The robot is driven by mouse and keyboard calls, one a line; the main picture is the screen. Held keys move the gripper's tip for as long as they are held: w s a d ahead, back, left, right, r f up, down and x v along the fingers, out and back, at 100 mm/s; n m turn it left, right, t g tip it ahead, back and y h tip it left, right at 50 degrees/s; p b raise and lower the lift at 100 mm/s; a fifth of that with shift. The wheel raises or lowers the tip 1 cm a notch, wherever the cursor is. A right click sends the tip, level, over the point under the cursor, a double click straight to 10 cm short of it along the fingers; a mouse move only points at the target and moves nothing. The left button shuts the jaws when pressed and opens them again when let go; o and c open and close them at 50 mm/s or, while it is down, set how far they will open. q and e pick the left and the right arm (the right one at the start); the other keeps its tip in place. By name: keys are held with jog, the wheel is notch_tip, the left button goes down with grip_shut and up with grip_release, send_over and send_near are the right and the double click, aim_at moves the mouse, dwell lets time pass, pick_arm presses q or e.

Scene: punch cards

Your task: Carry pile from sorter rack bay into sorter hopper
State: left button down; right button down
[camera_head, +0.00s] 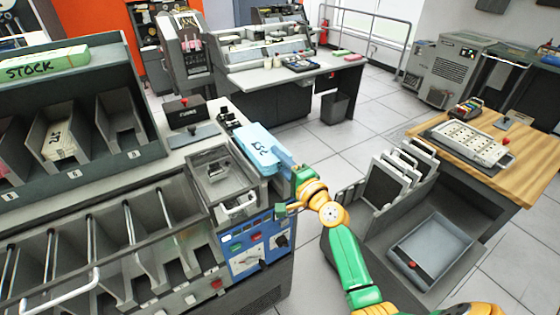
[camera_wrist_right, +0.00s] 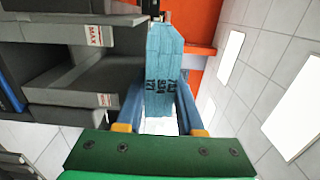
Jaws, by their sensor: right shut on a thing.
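A blue card pile (camera_head: 258,150) with black marks on its edge is between the fingers of my right gripper (camera_head: 291,178). The wrist view shows the pile (camera_wrist_right: 163,70) gripped between the two blue fingers (camera_wrist_right: 160,112). The pile is at the right end of the sorter top, beside and behind the open grey hopper (camera_head: 208,172). I cannot tell whether it touches the sorter. The sorter rack (camera_head: 80,85) stands at left; one bay holds a pale card pile (camera_head: 62,140) and the bay to its right (camera_head: 118,125) looks empty. My left gripper is not in view.
The sorter's blue control panel (camera_head: 258,245) is below the hopper. Slanted pockets (camera_head: 110,240) run along its front left. A black device with a red knob (camera_head: 186,112) stands behind the hopper. A card holder (camera_head: 395,180) and wooden desk (camera_head: 510,165) are at right.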

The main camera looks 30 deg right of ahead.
jog(key=shift+w, duration=0.1)
jog(key=shift+w+b, duration=0.4)
jog(key=shift+w, duration=0.3)
jog(key=shift+w+a, duration=0.1)
jog(key=shift+w, duration=0.55)
jog(key=shift+s, duration=0.1)
jog(key=shift+f+b, duration=1.1)
jog(key=shift+b, duration=0.1)
jog(key=shift+f, duration=0.1)
jog(key=shift+f+b, duration=0.5)
jog(key=shift+b, duration=0.05)
